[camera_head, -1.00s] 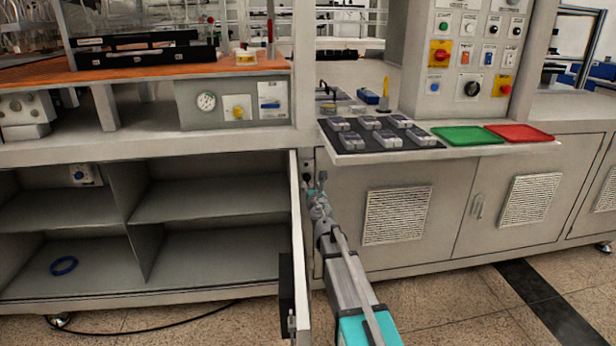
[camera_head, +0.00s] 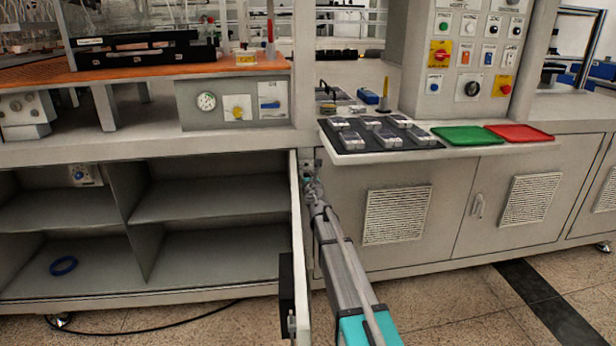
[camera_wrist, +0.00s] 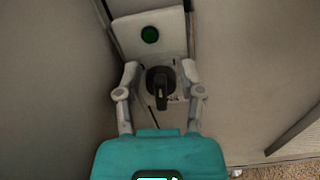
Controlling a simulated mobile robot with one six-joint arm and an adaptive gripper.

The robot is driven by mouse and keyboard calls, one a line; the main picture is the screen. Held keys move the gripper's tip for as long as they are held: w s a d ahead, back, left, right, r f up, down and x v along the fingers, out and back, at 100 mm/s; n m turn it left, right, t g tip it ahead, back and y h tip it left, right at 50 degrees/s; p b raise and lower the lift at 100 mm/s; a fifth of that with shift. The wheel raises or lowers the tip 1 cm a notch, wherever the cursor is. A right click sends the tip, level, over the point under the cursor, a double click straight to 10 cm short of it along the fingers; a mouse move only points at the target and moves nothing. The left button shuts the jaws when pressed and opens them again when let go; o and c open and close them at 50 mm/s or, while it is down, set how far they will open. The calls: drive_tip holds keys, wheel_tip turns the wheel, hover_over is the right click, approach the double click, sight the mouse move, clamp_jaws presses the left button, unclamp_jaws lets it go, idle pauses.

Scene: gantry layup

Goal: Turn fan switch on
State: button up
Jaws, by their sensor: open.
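A black rotary switch (camera_wrist: 160,84) sits on a light plate in the wrist view, its knob pointing down the picture. A green round light or button (camera_wrist: 150,35) is above it. No readable label shows that this is the fan switch. My gripper (camera_wrist: 160,72) is open, with one finger on each side of the knob. I cannot tell whether the fingers touch it. In the head view my gripper (camera_head: 312,182) is at the narrow post beside the open cabinet door (camera_head: 301,240), and it mostly hides the switch.
The open door stands close to the left of my arm. A shelf with several grey devices (camera_head: 352,140), a green tray (camera_head: 462,135) and a red tray (camera_head: 520,133) juts out above right. A control panel (camera_head: 470,50) stands behind. Open floor (camera_head: 450,310) is at right.

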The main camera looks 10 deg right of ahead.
drive_tip(key=c, duration=0.5)
drive_tip(key=shift+s+r, duration=0.1)
clamp_jaws()
drive_tip(key=shift+m, duration=0.4)
drive_tip(key=m, duration=0.3)
drive_tip(key=shift+d, duration=0.25)
drive_tip(key=shift+d+f+m+b, duration=0.1)
drive_tip(key=shift+f+m+b, duration=0.1)
drive_tip(key=shift+m, duration=0.7)
drive_tip(key=shift+d+f+m+b, duration=0.1)
drive_tip(key=shift+m+b, duration=0.05)
drive_tip(key=shift+m, duration=0.75)
drive_tip(key=shift+s+a, duration=0.1)
drive_tip(key=shift+o, duration=2.2)
unclamp_jaws()
drive_tip(key=shift+o, duration=0.3)
drive_tip(key=shift+f, duration=0.1)
